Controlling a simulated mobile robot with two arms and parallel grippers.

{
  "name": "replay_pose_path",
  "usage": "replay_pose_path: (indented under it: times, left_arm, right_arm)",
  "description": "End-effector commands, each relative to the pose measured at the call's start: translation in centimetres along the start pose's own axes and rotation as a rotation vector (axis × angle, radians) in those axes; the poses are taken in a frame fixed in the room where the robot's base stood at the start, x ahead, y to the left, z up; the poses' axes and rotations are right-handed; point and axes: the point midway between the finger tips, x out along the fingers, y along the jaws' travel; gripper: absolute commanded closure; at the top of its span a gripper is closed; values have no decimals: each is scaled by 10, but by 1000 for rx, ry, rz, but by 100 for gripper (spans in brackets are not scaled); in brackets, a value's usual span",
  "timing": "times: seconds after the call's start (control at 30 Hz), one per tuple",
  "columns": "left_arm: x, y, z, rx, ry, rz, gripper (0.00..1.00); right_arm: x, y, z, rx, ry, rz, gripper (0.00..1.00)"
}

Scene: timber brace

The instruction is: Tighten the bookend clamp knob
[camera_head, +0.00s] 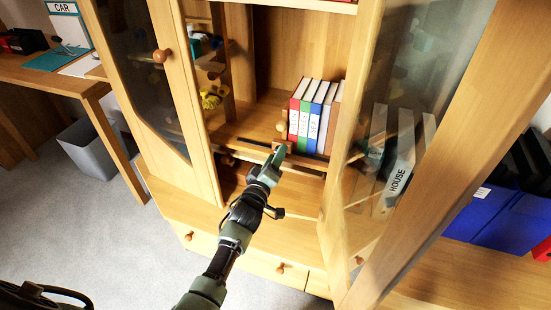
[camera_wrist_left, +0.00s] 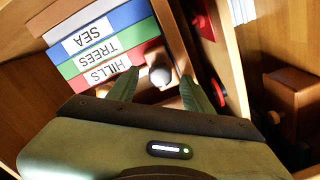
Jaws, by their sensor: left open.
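The bookend clamp knob (camera_head: 281,126) is a small round knob at the left end of the book row on the cabinet shelf. It also shows in the left wrist view as a pale ball (camera_wrist_left: 159,76) by a wooden bookend. The books (camera_head: 313,115) stand beside it; spines read HILLS, TREES and SEA in the left wrist view (camera_wrist_left: 95,45). My left gripper (camera_head: 278,152) is open just in front of the shelf. In the left wrist view its fingers (camera_wrist_left: 160,88) lie left and right of the knob, with gaps visible. My right gripper is not in view.
A glass door (camera_head: 180,85) stands at the left and an open glass door (camera_head: 400,150) at the right. Drawers with knobs (camera_head: 280,267) lie below. A desk (camera_head: 40,75) and grey bin (camera_head: 95,150) are at left, blue boxes (camera_head: 500,215) at right.

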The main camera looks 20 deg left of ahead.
Motion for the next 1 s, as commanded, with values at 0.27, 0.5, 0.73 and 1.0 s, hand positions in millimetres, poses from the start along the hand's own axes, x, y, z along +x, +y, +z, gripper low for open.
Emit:
replay_pose_path:
  times: [0.27,0.5,0.73,1.0]
  left_arm:
    - [0,0,0,1,0,-1,69]
    - [0,0,0,2,0,-1,100]
    - [0,0,0,40,-1,-1,100]
    - [0,1,0,201,0,-1,100]
  right_arm:
    - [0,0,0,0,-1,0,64]
    - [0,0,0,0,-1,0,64]
    - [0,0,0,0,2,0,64]
    - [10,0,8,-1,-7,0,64]
